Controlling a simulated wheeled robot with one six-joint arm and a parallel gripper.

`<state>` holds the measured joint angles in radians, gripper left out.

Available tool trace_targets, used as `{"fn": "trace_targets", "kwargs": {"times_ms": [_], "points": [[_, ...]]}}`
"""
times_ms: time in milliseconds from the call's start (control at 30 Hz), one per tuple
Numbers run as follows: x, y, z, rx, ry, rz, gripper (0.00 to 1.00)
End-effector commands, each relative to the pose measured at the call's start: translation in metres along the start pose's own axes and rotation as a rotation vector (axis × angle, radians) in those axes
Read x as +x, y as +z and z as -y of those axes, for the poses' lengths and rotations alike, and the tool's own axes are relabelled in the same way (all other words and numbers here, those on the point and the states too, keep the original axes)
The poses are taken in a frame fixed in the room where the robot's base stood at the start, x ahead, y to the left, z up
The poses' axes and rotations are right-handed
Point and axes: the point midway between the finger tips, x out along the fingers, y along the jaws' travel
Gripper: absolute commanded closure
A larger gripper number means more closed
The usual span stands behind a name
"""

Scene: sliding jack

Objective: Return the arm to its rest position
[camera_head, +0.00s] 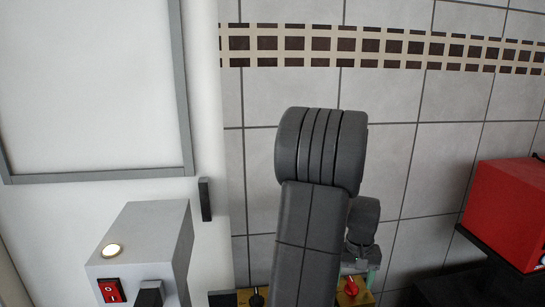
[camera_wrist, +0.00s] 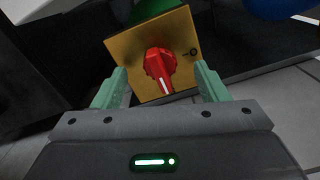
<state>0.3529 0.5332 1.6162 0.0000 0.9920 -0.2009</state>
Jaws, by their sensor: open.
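My gripper (camera_wrist: 158,88) shows in the wrist view with its two green fingers apart and open. A red knob (camera_wrist: 159,68) on a yellow plate (camera_wrist: 180,40) lies in the view between and beyond the fingertips. I cannot tell how far the fingers are from it. In the head view my dark grey arm rises in the middle and hides part of the yellow panel (camera_head: 362,298). A red knob (camera_head: 351,287) shows just right of my arm, and a black knob (camera_head: 257,299) left of it. My gripper is mostly hidden behind my arm there.
A grey box (camera_head: 150,235) with a lit round button (camera_head: 112,250) and a red switch (camera_head: 111,290) stands at the left. A red box (camera_head: 508,210) sits on a dark shelf at the right. A tiled wall (camera_head: 400,110) is behind my arm.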

Motion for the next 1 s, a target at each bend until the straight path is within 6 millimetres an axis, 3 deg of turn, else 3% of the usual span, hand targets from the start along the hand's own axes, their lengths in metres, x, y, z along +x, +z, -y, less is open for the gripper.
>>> {"fn": "trace_targets", "kwargs": {"times_ms": [400, 1000], "points": [[-0.0001, 0.0, 0.0, -0.258, 0.0, 0.0, 0.33], [-0.0004, 0.0005, 0.0019, -0.291, -0.001, -0.001, 0.33]]}}
